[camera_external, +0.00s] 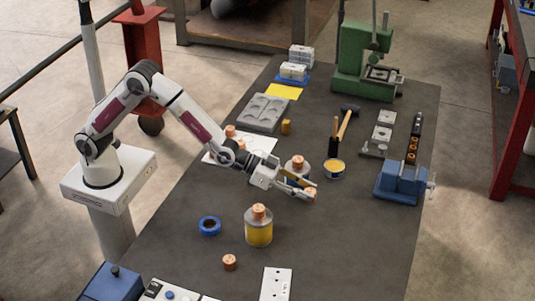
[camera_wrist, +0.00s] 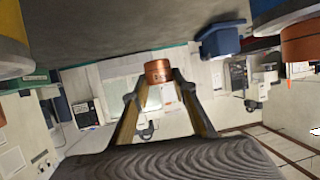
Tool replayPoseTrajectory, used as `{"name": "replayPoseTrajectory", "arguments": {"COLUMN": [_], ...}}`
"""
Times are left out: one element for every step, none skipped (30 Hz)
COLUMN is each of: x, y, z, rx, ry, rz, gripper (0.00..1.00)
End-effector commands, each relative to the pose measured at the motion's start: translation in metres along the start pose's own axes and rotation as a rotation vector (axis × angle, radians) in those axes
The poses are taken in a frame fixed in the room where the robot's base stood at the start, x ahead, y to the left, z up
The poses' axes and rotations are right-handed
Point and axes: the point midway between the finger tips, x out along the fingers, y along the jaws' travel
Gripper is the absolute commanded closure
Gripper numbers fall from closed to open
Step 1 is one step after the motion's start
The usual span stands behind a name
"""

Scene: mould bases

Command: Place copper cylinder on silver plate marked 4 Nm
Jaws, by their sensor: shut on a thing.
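My gripper (camera_external: 307,188) reaches out over the middle of the dark table, with its fingers shut on a copper cylinder (camera_external: 311,194). In the wrist view, the copper cylinder (camera_wrist: 158,71) sits between the fingertips, with small dark marking on its side. It appears to be held above the table. A pale plate with dark marks (camera_external: 276,284) lies at the near edge. The markings are too small to read, so I cannot tell which plate says 4 Nm.
Other copper cylinders stand on a yellow-banded can (camera_external: 258,229), on a can behind my gripper, and on the table (camera_external: 229,262). The right front of the table is clear.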

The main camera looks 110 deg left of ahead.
Motion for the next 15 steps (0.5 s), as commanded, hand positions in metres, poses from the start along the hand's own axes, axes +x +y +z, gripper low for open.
{"name": "replayPoseTrajectory", "arguments": {"x": [0.000,0.000,0.000,-0.001,-0.001,-0.001,-0.002,-0.002,-0.003,-0.004,-0.005,-0.006,-0.007,-0.009,-0.011], "y": [0.011,0.017,0.026,0.034,0.042,0.053,0.062,0.070,0.083,0.091,0.100,0.112,0.121,0.130,0.141], "z": [-0.002,-0.002,-0.003,-0.003,-0.004,-0.004,-0.005,-0.005,-0.005,-0.005,-0.005,-0.006,-0.006,-0.006,-0.006], "rx": [0.005,0.008,0.013,0.018,0.021,0.026,0.030,0.033,0.039,0.044,0.049,0.054,0.057,0.061,0.066], "ry": [0.003,0.003,0.003,0.003,0.004,0.004,0.004,0.003,0.002,0.002,0.002,0.003,0.004,0.003,0.003], "rz": [0.012,0.019,0.029,0.038,0.046,0.059,0.068,0.077,0.091,0.101,0.111,0.125,0.134,0.144,0.157], "gripper": [1.00,1.00,1.00,1.00,1.00,1.00,1.00,1.00,1.00,1.00,1.00,1.00,1.00,1.00,1.00]}}
